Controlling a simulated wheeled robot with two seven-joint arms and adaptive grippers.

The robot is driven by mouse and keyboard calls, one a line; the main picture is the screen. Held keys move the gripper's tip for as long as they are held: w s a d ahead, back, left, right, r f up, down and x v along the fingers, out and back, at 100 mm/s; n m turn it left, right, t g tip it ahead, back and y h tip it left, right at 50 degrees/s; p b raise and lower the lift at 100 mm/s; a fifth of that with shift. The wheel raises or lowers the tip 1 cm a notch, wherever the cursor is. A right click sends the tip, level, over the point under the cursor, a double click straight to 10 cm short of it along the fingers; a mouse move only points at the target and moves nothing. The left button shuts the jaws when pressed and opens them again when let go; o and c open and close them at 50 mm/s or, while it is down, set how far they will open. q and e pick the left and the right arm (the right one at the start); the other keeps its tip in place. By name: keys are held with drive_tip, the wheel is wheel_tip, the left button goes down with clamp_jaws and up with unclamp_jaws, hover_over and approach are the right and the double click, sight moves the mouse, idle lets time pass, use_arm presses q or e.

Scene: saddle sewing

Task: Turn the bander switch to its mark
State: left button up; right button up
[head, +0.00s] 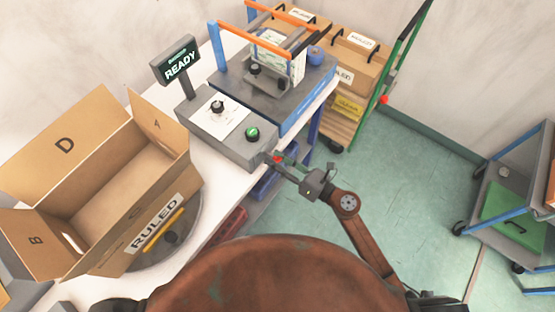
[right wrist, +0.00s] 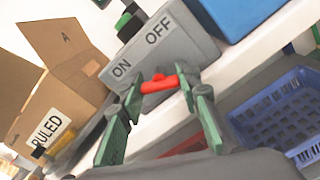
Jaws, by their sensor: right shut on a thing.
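The bander's grey control box (head: 228,133) stands on the white table in the head view. It carries a black knob (head: 217,107) on a white plate and a green button (head: 252,134). In the right wrist view the box side (right wrist: 178,42) reads ON at left and OFF at right. A red switch handle (right wrist: 158,84) is below these labels. My right gripper (head: 279,159) is at the box's near right corner. Its green fingers are shut on the red handle, one on each side. I cannot tell which label the handle points to. My left gripper is not in view.
A READY display (head: 176,62) stands behind the box, and the bander frame (head: 265,39) is beyond. An open RULED carton (head: 118,190) sits at left on a round turntable (head: 185,235). A blue basket (right wrist: 282,118) is below the table edge.

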drive_tip(key=m+p, duration=0.5)
drive_tip(key=m, duration=0.1)
drive_tip(key=shift+r+m, duration=0.15)
drive_tip(key=shift+m, duration=0.15)
drive_tip(key=m+p, duration=0.2)
drive_tip(key=m, duration=0.1)
drive_tip(key=shift+m+p, duration=0.35)
drive_tip(key=shift+m, duration=0.05)
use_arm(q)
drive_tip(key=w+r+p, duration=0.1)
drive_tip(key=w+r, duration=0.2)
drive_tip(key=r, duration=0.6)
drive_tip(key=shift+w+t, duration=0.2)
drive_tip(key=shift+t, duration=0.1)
use_arm(e)
drive_tip(key=shift+m, duration=0.7)
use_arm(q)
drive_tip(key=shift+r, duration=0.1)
use_arm(e)
drive_tip(key=shift+f, duration=0.2)
drive_tip(key=o, duration=1.2)
drive_tip(key=shift+c, duration=0.2)
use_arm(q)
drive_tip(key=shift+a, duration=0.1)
use_arm(e)
drive_tip(key=v, duration=1.2)
